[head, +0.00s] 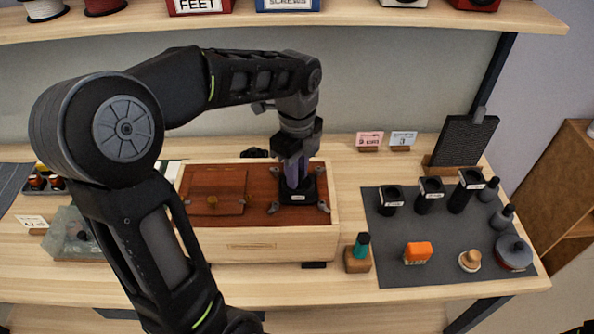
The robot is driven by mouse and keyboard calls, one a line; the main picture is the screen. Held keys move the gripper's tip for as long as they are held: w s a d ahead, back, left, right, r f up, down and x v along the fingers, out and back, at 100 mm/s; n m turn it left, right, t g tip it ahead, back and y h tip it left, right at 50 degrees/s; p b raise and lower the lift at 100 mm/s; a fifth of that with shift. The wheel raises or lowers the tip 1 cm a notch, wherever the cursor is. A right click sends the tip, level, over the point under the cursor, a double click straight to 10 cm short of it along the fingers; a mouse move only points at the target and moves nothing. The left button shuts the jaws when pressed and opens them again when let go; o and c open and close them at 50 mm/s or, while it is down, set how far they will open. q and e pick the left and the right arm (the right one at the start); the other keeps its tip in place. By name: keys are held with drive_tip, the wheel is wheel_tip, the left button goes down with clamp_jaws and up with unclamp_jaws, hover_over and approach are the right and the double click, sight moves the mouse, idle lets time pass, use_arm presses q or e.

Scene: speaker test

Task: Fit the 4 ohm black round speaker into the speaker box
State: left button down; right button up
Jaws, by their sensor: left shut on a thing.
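The speaker box (270,245) is a pale wooden box on the table with a reddish-brown top. A black square piece with a small white label (298,198) sits at the right part of its top, with several small grey clips around it. My left gripper (297,168) points down over this piece and is shut on a narrow purple-grey thing (294,174). Its lower end meets or hides part of the black piece; I cannot tell whether they touch. I cannot make out which thing is the 4 ohm round speaker. My right gripper is not in view.
A dark mat (400,255) on the right holds black labelled cups (430,195), an orange block (417,252) and a round grey-blue thing (514,252). A teal-topped thing (361,244) on a wooden block stands beside the box. A black mesh panel (465,140) stands behind.

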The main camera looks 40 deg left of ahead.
use_arm(q)
drive_tip(key=shift+f, duration=0.4)
drive_tip(key=c, duration=1.2)
unclamp_jaws()
drive_tip(key=shift+o, duration=0.2)
drive_tip(key=shift+r+b, duration=0.55)
drive_tip(key=shift+r, duration=3.35)
